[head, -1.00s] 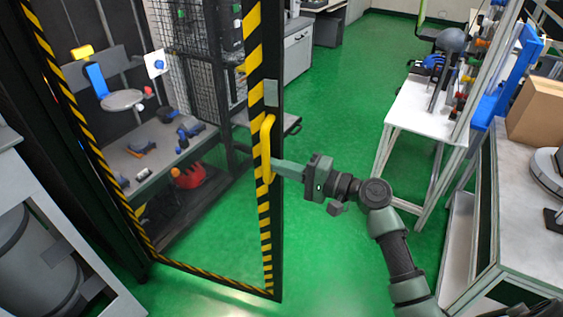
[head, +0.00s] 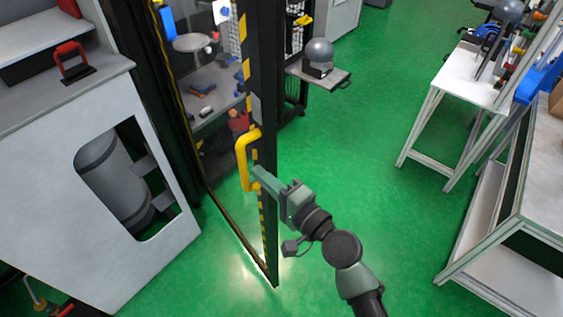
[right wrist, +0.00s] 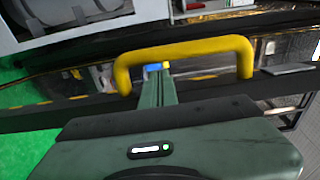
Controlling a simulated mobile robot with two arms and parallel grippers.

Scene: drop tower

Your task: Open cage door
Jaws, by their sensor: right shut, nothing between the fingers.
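The cage door (head: 271,215) is a tall dark frame with yellow-and-black stripes and a see-through panel, seen nearly edge-on in the head view. Its yellow bar handle (head: 242,166) is on the striped edge and also crosses the right wrist view (right wrist: 185,50). My right gripper (head: 259,175) is shut and empty at the handle's lower end. In the right wrist view its fingers (right wrist: 157,82) reach between the handle's two legs, by the door frame. I cannot tell whether they touch the handle. My left gripper is not in view.
A grey cabinet (head: 50,190) with a cylinder in its opening stands left of the door. Inside the cage is a shelf (head: 222,82) with small parts. White benches stand right; green floor between is clear.

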